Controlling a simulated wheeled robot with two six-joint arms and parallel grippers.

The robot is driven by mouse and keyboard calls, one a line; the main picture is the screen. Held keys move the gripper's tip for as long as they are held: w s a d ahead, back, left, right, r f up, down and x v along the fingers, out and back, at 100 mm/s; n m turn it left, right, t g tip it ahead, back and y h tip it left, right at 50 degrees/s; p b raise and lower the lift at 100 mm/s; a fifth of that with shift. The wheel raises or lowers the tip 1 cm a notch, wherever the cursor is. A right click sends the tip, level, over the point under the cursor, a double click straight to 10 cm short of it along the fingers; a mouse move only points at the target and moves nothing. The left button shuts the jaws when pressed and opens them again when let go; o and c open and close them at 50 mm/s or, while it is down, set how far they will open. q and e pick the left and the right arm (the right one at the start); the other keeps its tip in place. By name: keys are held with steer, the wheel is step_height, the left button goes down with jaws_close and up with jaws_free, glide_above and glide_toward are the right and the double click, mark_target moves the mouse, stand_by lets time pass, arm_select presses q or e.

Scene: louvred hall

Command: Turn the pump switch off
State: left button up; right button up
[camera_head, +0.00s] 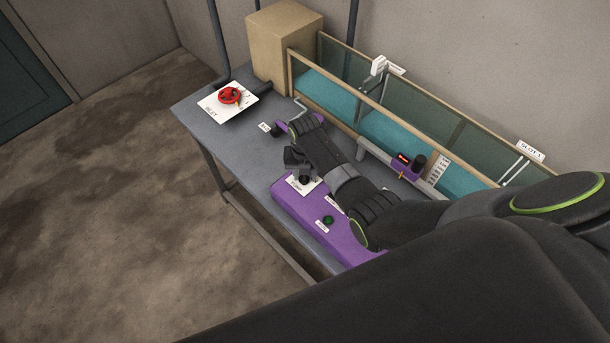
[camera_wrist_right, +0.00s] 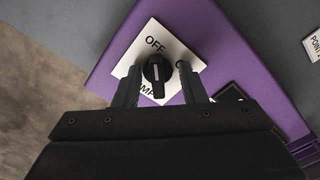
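The pump switch is a black rotary knob (camera_wrist_right: 157,72) with a white pointer line, set on a white plate (camera_wrist_right: 186,55). The plate reads OFF at its upper side, and a second, partly hidden word shows below. The pointer line faces down in the right wrist view, away from OFF. The knob (camera_head: 304,180) and plate also show in the head view, on a purple panel (camera_head: 283,200). My right gripper (camera_wrist_right: 158,78) is open, with one finger on each side of the knob and small gaps between. My left gripper is not in view.
The panel also carries a green button (camera_head: 328,220). On the grey table (camera_head: 235,143) are a red valve wheel (camera_head: 229,96), a tan box (camera_head: 284,45) and a long glass-sided water channel (camera_head: 385,125).

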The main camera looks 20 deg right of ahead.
steer(key=shift+a, duration=0.2)
steer(key=shift+r, duration=3.5)
